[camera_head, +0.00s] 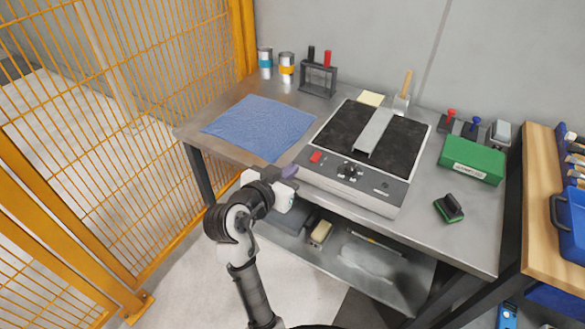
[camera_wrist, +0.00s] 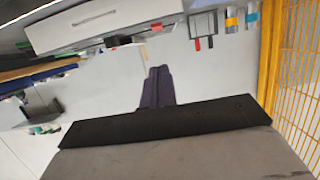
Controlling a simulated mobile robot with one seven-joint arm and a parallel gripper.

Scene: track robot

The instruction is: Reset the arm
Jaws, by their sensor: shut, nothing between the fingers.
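My arm rises at the lower middle of the head view, bent at the elbow. My gripper (camera_head: 288,171) is at the front edge of the metal workbench (camera_head: 470,232), just left of the grey machine with a dark top (camera_head: 345,193). In the wrist view my gripper (camera_wrist: 158,70) shows its two dark purple fingers together, with nothing between them. The wrist picture is tilted, with the bench items near its top edge. I cannot tell from the head view how high the fingers are above the bench.
A blue cloth (camera_head: 255,127) lies on the bench's left. Cans (camera_head: 265,62) and a tool holder (camera_head: 318,80) stand behind. A green box (camera_head: 472,160) and a dark-handled block (camera_head: 449,208) are at the right. A yellow fence (camera_head: 100,140) stands left. A lower shelf (camera_head: 365,262) holds items.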

